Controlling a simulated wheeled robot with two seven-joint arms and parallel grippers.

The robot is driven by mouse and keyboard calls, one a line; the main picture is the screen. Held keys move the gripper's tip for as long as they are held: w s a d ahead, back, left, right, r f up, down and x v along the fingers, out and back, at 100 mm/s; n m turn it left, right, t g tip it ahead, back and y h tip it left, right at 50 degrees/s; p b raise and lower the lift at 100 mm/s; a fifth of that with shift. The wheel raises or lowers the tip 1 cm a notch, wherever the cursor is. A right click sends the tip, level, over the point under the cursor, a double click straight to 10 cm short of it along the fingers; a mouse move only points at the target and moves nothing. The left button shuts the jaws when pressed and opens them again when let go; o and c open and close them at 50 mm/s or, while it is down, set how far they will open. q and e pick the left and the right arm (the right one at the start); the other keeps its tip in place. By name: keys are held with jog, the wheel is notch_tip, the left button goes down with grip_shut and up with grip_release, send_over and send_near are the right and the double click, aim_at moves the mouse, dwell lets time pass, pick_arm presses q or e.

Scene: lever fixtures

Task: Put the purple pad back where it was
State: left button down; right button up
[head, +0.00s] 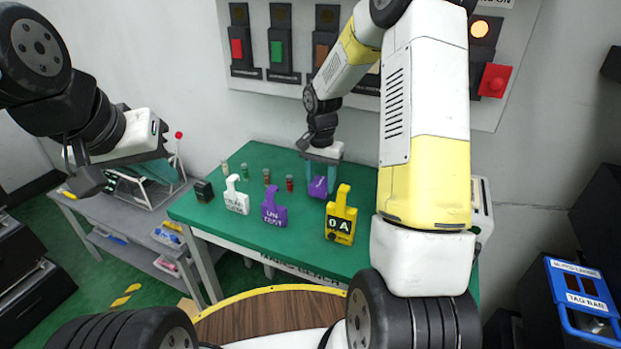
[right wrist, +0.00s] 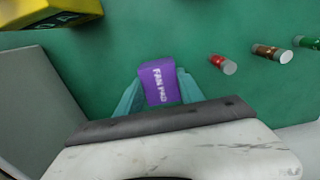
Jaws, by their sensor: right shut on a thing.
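The purple pad (right wrist: 159,82), with pale lettering that looks like "FAN PAD", sits between the fingers of my right gripper (right wrist: 155,92) in the right wrist view. In the head view the pad (head: 318,187) shows at the back of the green table (head: 215,207), below my right gripper (head: 322,172), which is shut on it. I cannot tell whether the pad touches the table. My left gripper (head: 90,180) hangs at the left, away from the table, and its finger gap is not clear.
A white tag (head: 236,197), a purple tag (head: 274,208) and a yellow tag (head: 341,216) stand along the table front. Small red, brown and green cylinders (head: 289,184) stand behind them. A wall panel (head: 300,85) holds levers. A grey side table (head: 100,225) is at left.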

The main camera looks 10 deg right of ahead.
notch_tip(320, 180, down, 4)
jog(key=shift+r, duration=0.1)
jog(key=o, duration=1.2)
jog(key=shift+r, duration=0.1)
notch_tip(320, 180, up, 12)
jog(key=shift+f, duration=0.2)
notch_tip(320, 180, up, 8)
jog(key=n+t, duration=0.2)
send_over(320, 191)
jog(key=s, duration=0.3)
jog(key=s+r+n+t, duration=0.1)
jog(key=s+r+n, duration=0.1)
jog(key=s+r, duration=0.35)
jog(key=s+a+r+n+t+y, duration=0.1)
jog(key=s+r+n+t+y, duration=0.1)
jog(key=s, duration=1)
jog(key=shift+s+a+r+n+t, duration=0.2)
jog(key=shift+s+n+t, duration=0.2)
jog(key=shift+n+t, duration=0.25)
